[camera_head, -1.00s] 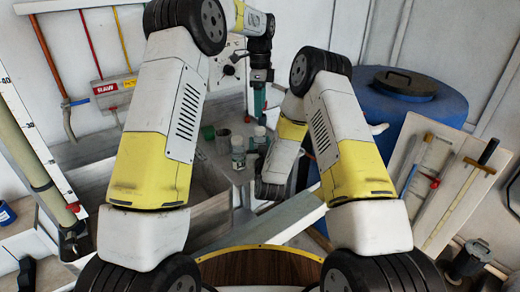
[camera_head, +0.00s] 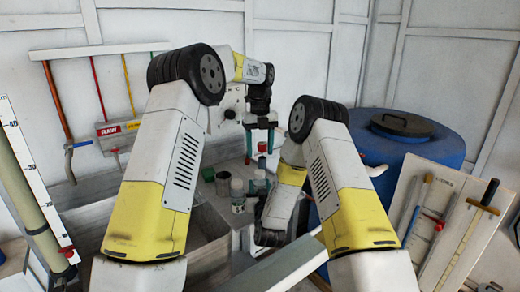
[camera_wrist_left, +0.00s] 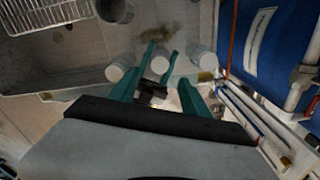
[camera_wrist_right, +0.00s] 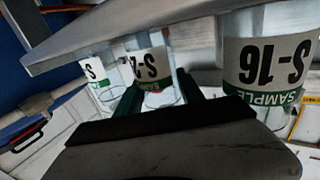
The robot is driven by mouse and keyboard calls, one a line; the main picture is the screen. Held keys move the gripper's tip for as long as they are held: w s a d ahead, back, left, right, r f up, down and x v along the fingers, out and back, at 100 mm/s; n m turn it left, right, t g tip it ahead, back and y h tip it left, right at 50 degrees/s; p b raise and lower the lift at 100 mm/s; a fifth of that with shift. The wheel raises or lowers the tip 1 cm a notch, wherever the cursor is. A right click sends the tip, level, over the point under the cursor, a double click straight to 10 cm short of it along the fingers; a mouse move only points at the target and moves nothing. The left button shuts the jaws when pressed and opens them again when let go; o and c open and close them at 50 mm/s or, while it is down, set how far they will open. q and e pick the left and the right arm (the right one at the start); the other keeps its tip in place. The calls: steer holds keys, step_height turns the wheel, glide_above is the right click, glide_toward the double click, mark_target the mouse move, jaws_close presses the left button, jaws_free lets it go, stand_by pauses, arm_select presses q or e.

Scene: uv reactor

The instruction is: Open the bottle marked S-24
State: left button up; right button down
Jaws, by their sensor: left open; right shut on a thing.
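In the right wrist view, my right gripper (camera_wrist_right: 165,98) is shut on the middle bottle (camera_wrist_right: 152,68). Its label starts S-2 and the last digit is cut off. The S-16 bottle (camera_wrist_right: 268,65) stands to its right, and another bottle (camera_wrist_right: 97,75) with a partly hidden label is to its left. In the left wrist view, my open, empty left gripper (camera_wrist_left: 158,92) has its fingers apart near the white-capped middle bottle (camera_wrist_left: 160,65).
A green cup (camera_head: 208,174) and a grey cup (camera_head: 223,184) stand left of the bottles. A blue barrel (camera_head: 440,148) is to the right. A wire basket (camera_wrist_left: 45,12) shows in the left wrist view. A pale board with tools (camera_head: 445,225) leans at the right.

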mark_target(260, 172)
arm_select(q)
steer(key=shift+f, duration=0.6)
step_height(260, 172, down, 7)
steer(key=shift+r, duration=0.1)
steer(key=shift+c, duration=0.2)
